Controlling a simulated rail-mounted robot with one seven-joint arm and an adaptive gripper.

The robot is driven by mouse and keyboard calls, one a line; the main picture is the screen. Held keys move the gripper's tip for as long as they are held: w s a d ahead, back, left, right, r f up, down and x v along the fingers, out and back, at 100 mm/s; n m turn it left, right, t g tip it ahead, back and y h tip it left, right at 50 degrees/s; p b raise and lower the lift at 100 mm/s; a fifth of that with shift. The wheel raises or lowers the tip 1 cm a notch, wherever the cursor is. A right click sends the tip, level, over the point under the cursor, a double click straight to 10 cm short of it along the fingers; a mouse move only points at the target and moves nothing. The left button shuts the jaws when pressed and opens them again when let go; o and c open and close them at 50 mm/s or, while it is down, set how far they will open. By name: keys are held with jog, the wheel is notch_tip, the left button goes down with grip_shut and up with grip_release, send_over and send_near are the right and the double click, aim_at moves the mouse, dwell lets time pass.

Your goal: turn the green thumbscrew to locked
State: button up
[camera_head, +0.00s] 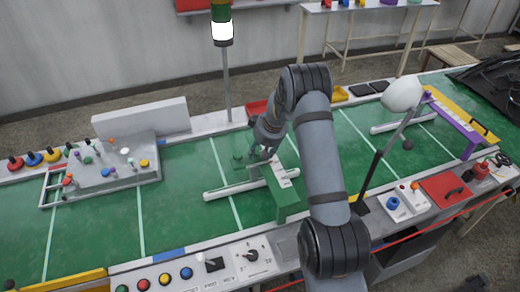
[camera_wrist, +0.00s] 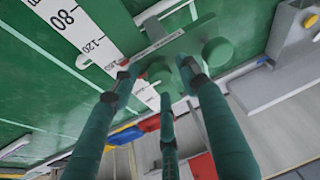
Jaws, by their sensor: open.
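My gripper (camera_wrist: 160,85) is open, its three fingers spread around a green part (camera_wrist: 182,66) that they partly hide. A round green knob (camera_wrist: 217,53) stands just beyond the fingertips in the wrist view, on a flat green piece. I cannot tell which of these two is the thumbscrew, or whether any finger touches it. A white strip with black numbers (camera_wrist: 85,28) runs beside the green piece. In the head view my gripper (camera_head: 262,152) hangs over the green bracket (camera_head: 287,205); the thumbscrew is not clear there.
White rails (camera_head: 235,189) lie on the green table near the bracket. A grey block with coloured pegs (camera_head: 115,170) stands to the left. A white-headed lamp (camera_head: 403,94) on a pole stands to the right. A control panel with coloured buttons (camera_head: 165,279) lines the front edge.

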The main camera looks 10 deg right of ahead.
jog(key=c, duration=0.4)
jog(key=c, duration=0.7)
